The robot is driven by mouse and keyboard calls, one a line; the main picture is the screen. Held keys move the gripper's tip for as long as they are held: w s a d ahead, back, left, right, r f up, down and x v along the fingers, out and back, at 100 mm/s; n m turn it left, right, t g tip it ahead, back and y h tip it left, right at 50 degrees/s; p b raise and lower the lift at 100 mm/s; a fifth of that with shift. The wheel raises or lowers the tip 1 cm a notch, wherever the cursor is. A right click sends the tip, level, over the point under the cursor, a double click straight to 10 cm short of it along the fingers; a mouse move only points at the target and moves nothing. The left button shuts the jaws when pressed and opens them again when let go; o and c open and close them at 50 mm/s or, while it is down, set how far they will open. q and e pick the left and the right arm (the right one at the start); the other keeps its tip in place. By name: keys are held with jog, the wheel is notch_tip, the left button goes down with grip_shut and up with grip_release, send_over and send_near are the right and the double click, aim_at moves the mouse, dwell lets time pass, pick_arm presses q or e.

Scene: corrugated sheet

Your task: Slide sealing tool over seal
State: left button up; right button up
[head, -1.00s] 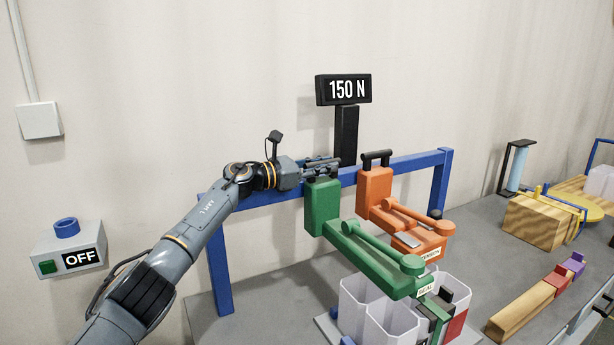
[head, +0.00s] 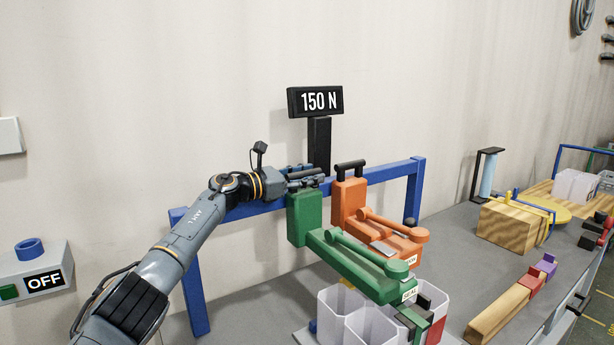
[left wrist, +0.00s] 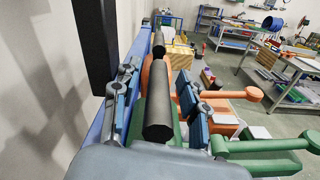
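The green sealing tool (head: 305,219), labelled SEAL on its front end, hangs at the blue rail, tilted down toward the front right. Its black top handle also shows in the left wrist view (left wrist: 159,116). My left gripper (head: 305,178) is at this handle. In the left wrist view its two fingers (left wrist: 158,108) stand on either side of the handle with gaps, open. The orange tensioning tool (head: 350,200) hangs just right of the green one, its label partly covered. I cannot make out a separate seal or strap. My right gripper is not in view.
A blue rail frame (head: 245,208) carries the tools. A black 150 N display (head: 316,101) rises behind them. White bins (head: 342,309) stand below the green tool. Wooden blocks (head: 507,224) lie on the grey bench to the right. An OFF switch box (head: 36,272) is at left.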

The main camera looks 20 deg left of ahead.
pick_arm(q)
jog(key=shift+s+a, duration=0.4)
jog(key=shift+a, duration=0.15)
jog(key=v, duration=1.1)
jog(key=shift+d, duration=0.15)
